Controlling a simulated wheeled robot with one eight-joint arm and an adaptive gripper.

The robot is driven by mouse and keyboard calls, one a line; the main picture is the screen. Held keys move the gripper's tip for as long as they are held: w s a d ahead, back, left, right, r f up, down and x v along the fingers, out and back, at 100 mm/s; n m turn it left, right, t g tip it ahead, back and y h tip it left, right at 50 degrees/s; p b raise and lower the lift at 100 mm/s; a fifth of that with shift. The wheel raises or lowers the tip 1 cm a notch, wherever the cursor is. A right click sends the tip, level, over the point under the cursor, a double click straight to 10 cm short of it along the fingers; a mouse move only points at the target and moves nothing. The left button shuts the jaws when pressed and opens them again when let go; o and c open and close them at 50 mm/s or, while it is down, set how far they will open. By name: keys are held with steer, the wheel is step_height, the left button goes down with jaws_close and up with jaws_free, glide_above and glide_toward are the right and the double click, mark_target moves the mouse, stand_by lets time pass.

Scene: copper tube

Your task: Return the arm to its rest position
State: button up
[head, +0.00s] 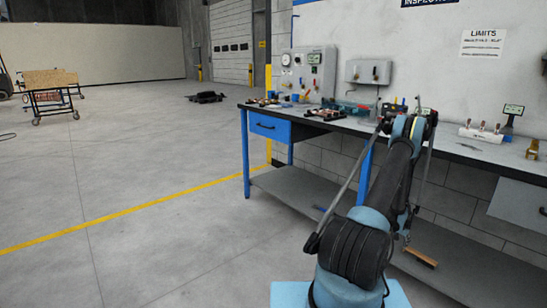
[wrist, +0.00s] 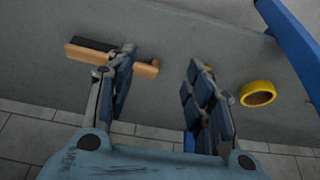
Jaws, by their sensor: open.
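My gripper (wrist: 160,95) is open in the wrist view, with its two fingers well apart and nothing between them. It hangs over the grey lower shelf (wrist: 165,28) of the workbench. In the head view my arm rises from the lower right and bends over beside the bench, and it hides the gripper. A wooden brush with dark bristles (wrist: 112,58) lies on the shelf by the left finger. A yellow tape roll (wrist: 257,94) lies to the right of the right finger.
The workbench (head: 258,107) runs along the wall, with tools and wall boxes at its back. Its blue drawer (head: 270,127) and blue legs are close to my arm. The brush also shows on the lower shelf (head: 421,257).

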steer(key=w+a+r+n, duration=0.1)
steer(key=w+a+r, duration=0.1)
steer(key=a+r, duration=0.7)
steer(key=w+a+r+n, duration=0.1)
steer(key=a+r, duration=0.4)
steer(key=r, duration=0.8)
steer(key=s+a+r+n+y, duration=0.1)
steer(key=s+a+r, duration=0.3)
steer(key=a+r, duration=0.35)
steer(key=s+a+r+n+y, duration=0.15)
steer(key=s+a+r, duration=0.25)
steer(key=a+r, duration=0.4)
steer(key=s+a+r+n, duration=0.1)
steer(key=s+a+r, duration=0.3)
steer(key=s+a, duration=0.3)
steer(key=s+a+r+n, duration=0.2)
steer(key=s+a+r, duration=0.25)
steer(key=s, duration=0.45)
steer(key=s+a+f+n, duration=0.1)
steer(key=s+a, duration=0.3)
steer(key=s, duration=0.6)
steer(key=s+a+f+n, duration=0.1)
steer(key=s+a+f, duration=0.2)
steer(key=s, duration=0.6)
steer(key=shift+s+a+f+n+g+y, duration=0.3)
steer(key=shift+s+a+f+n+y, duration=0.1)
steer(key=shift+f+y, duration=0.1)
